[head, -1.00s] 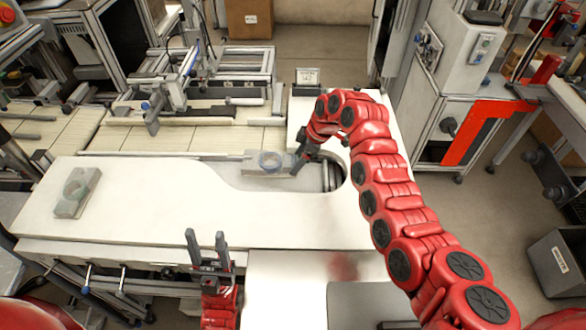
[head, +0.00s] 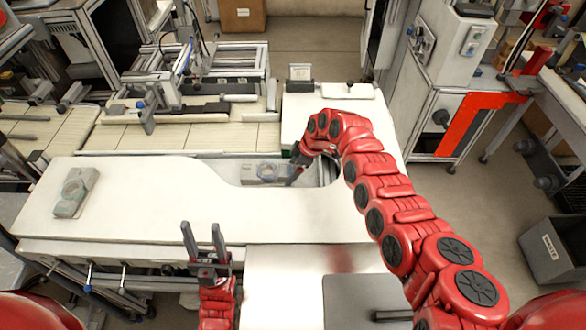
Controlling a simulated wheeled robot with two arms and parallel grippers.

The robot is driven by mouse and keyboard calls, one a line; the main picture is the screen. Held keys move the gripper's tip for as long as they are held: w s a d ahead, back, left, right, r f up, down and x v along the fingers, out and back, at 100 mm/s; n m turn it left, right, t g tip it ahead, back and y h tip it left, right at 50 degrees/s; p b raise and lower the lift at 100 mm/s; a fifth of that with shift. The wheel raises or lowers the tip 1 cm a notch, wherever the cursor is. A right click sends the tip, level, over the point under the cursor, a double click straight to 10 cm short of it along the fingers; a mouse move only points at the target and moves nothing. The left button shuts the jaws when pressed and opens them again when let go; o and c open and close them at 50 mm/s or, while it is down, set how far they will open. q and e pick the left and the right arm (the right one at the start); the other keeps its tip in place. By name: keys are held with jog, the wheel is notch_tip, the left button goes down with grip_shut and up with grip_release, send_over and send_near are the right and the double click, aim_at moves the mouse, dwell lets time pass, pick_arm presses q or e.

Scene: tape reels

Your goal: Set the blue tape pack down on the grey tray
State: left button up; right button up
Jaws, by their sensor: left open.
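The blue tape pack (head: 267,167) shows as a small pale blue ring in the recess at the middle of the white table. It is on or just above a grey tray-like block (head: 249,174); I cannot tell whether they touch. My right gripper (head: 295,175) points down at the right end of that block, close beside the tape pack. Its fingers are small and partly hidden by my arm, so its grip is unclear. My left gripper (head: 204,241) is open and empty, fingers up, at the white table's front edge.
A grey block with a round form (head: 74,192) lies on the left of the white table (head: 160,210). The tabletop between is clear. A conveyor and frame machinery (head: 200,100) stand behind. A grey bin (head: 555,250) stands at the right.

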jog(key=shift+o, duration=0.3)
jog(key=shift+r, duration=0.3)
jog(key=b+v, duration=0.3)
jog(key=v, duration=0.8)
jog(key=shift+d+r, duration=0.2)
jog(key=shift+r, duration=0.15)
jog(key=shift+s, duration=0.1)
